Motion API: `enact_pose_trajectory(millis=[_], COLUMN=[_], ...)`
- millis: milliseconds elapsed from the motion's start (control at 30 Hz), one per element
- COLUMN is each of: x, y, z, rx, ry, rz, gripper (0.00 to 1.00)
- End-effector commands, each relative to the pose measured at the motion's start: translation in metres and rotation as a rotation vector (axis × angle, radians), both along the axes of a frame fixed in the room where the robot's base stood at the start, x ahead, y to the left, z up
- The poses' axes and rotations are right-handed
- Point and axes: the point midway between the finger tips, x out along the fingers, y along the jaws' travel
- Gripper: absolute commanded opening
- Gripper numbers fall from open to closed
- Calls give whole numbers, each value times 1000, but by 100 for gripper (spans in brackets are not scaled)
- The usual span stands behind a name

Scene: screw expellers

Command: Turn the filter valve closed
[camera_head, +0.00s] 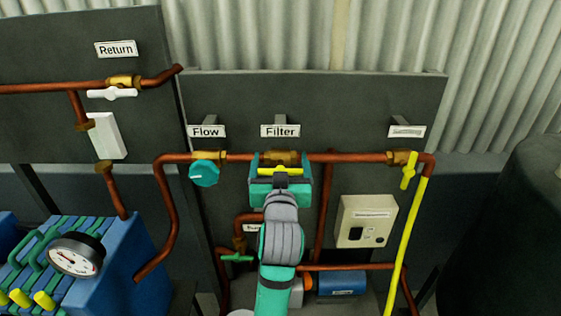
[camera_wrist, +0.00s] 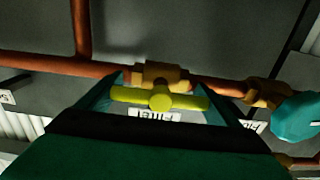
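The filter valve is a brass body (camera_head: 279,156) with a yellow bar handle (camera_head: 281,170), below the "Filter" label (camera_head: 280,131). The handle lies level, along the copper pipe. In the wrist view the yellow handle (camera_wrist: 160,98) also lies along the pipe, in front of the brass body (camera_wrist: 160,75). My gripper (camera_head: 281,163) is at the valve with its teal fingers wide apart, one at each end of the handle. In the wrist view the fingers (camera_wrist: 163,88) flank the handle closely. I cannot tell whether they touch its ends.
The teal Flow knob (camera_head: 204,173) is close on the left. A yellow-handled valve (camera_head: 409,170) is on the right, above a yellow pipe (camera_head: 407,245). A beige control box (camera_head: 366,222) and a green-handled valve (camera_head: 237,258) are lower. A pressure gauge (camera_head: 76,256) stands at lower left.

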Motion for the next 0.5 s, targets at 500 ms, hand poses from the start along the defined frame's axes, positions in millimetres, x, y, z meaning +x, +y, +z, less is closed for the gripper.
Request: enact_pose_trajectory(millis=[500], x=[0], y=[-1], z=[0], rx=[106], ry=[1], rz=[-1], gripper=[64])
